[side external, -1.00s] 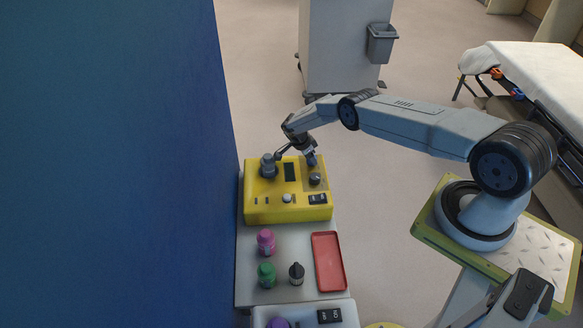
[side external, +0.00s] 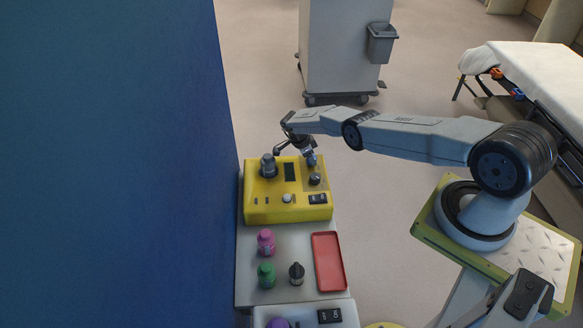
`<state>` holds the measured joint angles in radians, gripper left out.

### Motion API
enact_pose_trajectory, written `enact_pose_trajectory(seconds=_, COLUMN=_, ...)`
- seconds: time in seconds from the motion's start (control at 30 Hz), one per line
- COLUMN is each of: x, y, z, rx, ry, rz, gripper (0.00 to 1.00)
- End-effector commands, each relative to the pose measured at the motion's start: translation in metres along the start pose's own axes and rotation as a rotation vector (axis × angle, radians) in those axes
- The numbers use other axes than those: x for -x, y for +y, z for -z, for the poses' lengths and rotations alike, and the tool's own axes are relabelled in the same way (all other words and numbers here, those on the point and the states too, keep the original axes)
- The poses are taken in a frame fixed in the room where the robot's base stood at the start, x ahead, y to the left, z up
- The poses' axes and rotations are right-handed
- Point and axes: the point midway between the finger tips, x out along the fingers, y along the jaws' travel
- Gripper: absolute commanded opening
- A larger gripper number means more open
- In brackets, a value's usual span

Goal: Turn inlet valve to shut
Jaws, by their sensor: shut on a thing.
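A yellow box-shaped unit (side external: 265,213) stands at the far end of a pale bench. My gripper (side external: 309,154) is at its back right corner, pointing down. It is shut on a small blue-topped fitting (side external: 311,161), which I take to be the inlet valve. The fingers hide part of it, and its exact turn angle is too small to read. In front of it is a dark round knob (side external: 314,179). A larger grey knob (side external: 268,166) stands on the unit's left side. A dark screen (side external: 290,172) lies between them.
A red tray (side external: 328,262), a pink bottle (side external: 266,241), a green bottle (side external: 266,274) and a dark bottle (side external: 297,273) are on the bench. A blue wall (side external: 110,160) closes off the left. A grey cabinet (side external: 340,50) stands behind, with open floor between.

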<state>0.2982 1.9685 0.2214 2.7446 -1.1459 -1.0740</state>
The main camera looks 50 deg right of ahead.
Motion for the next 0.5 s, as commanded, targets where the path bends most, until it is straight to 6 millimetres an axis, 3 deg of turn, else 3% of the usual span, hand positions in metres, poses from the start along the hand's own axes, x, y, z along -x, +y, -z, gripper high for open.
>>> enact_pose_trajectory(seconds=0.17, x=-0.0002, y=-0.0008, z=0.0018, rx=-0.004, ry=0.001, rz=0.0, gripper=0.0)
enact_pose_trajectory(seconds=0.2, x=-0.0002, y=-0.0007, z=0.0018, rx=-0.004, ry=0.001, rz=0.0, gripper=0.63)
enact_pose_trajectory(seconds=0.3, x=-0.0001, y=-0.0005, z=0.0015, rx=-0.003, ry=0.001, rz=0.0, gripper=0.89)
enact_pose_trajectory(seconds=0.5, x=0.0, y=-0.0001, z=0.0007, rx=-0.001, ry=0.001, rz=-0.001, gripper=0.89)
